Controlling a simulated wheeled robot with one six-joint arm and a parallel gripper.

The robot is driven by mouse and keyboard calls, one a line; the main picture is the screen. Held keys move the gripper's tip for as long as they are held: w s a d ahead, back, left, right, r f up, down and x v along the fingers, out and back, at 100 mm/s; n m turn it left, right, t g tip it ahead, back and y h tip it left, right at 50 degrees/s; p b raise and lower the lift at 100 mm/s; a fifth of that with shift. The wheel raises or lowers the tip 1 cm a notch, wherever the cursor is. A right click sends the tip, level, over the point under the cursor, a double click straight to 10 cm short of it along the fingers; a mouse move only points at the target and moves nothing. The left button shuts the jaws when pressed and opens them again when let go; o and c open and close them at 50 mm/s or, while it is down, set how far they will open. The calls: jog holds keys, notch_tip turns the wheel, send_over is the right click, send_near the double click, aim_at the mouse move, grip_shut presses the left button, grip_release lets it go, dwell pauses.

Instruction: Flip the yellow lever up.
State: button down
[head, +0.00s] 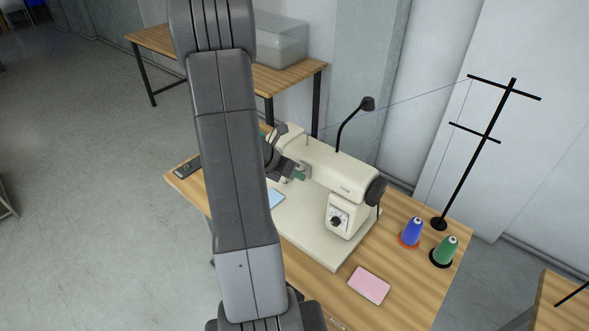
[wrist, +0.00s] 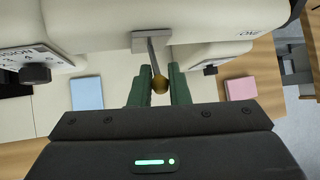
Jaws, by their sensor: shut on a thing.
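The lever shows in the wrist view as a thin grey rod ending in a dull yellow ball knob (wrist: 160,85). It comes out of a small grey bracket (wrist: 150,40) on the cream sewing machine (head: 340,178). My gripper's green fingers (wrist: 160,73) stand on either side of the lever's end and are shut on it. In the head view my gripper (head: 299,175) is at the machine's left end, partly behind my arm, and the lever cannot be made out there.
The machine stands on a wooden table (head: 405,265). A pink pad (head: 369,285), a blue thread cone (head: 413,231) and a green one (head: 445,249) lie to its right. A light blue pad (wrist: 87,93) lies nearby. A black thread stand (head: 470,160) rises behind. A bent black lamp (head: 351,118) stands over the machine.

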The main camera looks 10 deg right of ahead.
dwell(0.4)
jog(key=c, duration=1.4)
grip_release()
jog(key=shift+c, duration=0.2)
jog(key=shift+r, duration=0.1)
jog(key=v, duration=1.3)
jog(key=shift+a+r, duration=0.25)
jog(key=shift+w+f, duration=0.1)
jog(key=x, duration=1.3)
jog(key=shift+d+f, duration=0.25)
jog(key=shift+d, duration=0.05)
jog(key=shift+a, duration=0.1)
